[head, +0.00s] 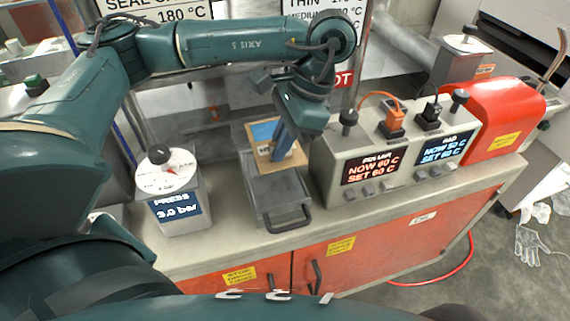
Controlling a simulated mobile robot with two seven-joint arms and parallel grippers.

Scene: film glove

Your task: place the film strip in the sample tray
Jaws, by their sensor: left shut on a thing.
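My left gripper (281,153) reaches down from above, its blue fingers over the right part of a tan rectangular piece with a light blue area, which looks like the sample tray (262,152). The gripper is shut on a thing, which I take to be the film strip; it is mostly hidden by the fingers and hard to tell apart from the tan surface. Whether it touches the tray cannot be told. The tan piece lies at the back end of a grey metal drawer-like unit with a dark handle (287,222). My right gripper is not in view.
Right of the tray stands a grey controller box (350,135) with knobs and two displays, close to the gripper. A press gauge unit (175,196) stands to the left. A red machine (500,115) is at the far right. Bare bench shows between gauge and drawer.

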